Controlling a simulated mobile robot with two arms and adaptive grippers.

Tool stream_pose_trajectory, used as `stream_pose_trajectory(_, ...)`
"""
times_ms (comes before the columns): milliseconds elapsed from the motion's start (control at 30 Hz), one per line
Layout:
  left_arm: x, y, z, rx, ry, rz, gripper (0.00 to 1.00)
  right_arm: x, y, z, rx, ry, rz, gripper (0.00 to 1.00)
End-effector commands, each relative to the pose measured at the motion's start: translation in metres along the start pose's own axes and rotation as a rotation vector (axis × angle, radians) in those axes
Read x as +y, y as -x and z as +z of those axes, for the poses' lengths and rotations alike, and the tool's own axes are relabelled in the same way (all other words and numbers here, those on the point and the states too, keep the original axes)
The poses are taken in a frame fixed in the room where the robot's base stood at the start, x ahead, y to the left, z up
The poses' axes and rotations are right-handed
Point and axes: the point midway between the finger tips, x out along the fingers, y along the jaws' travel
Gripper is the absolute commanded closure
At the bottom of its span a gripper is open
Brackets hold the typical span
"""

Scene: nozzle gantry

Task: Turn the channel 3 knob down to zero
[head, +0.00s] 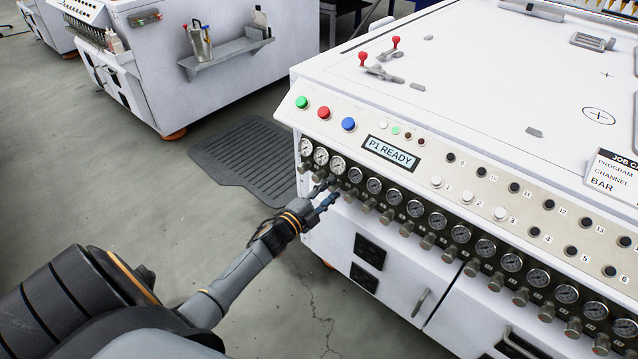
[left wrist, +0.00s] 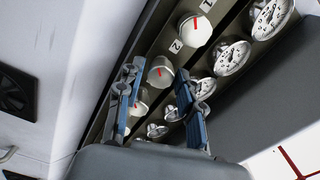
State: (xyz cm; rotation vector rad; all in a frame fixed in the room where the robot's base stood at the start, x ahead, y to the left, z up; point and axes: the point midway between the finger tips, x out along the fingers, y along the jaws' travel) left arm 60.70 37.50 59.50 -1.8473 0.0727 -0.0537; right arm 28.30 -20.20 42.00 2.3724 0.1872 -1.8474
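A row of metallic knobs runs under the round gauges on the white machine's front; in the left wrist view they are pale with red marks. My left gripper (head: 322,196) is at the left part of this row, below the gauges. In the left wrist view my left gripper (left wrist: 157,78) has its two blue-padded fingers apart. A knob (left wrist: 160,70) shows between the fingertips; I cannot tell whether they touch it. Another knob (left wrist: 195,28) is farther up, with printed numbers 1 and 2 near it. No 3 is readable there, so I cannot confirm which knob is channel 3.
Green (head: 302,102), red (head: 324,112) and blue (head: 348,124) buttons and a display (head: 390,153) reading "P1 READY" are above the gauges. Several gauges and knobs continue to the right. A dark floor mat (head: 245,155) lies left of the machine. Another white machine (head: 170,85) stands behind.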

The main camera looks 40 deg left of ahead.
Motion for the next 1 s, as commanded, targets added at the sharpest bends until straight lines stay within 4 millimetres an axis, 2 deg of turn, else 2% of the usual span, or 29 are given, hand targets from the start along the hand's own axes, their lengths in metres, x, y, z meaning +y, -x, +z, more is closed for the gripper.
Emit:
stream_pose_trajectory(500,0.001,0.097,0.001,-0.001,0.001,0.003,0.63,0.000,0.000,0.001,-0.002,0.001,0.000,1.00)
stream_pose_trajectory(700,0.001,0.114,0.001,-0.002,0.002,0.002,0.63,0.000,0.000,0.001,-0.002,0.001,0.000,1.00)
stream_pose_trajectory(1000,0.000,0.116,0.001,-0.001,0.001,0.001,0.63,0.000,-0.001,0.001,-0.002,0.001,0.000,1.00)
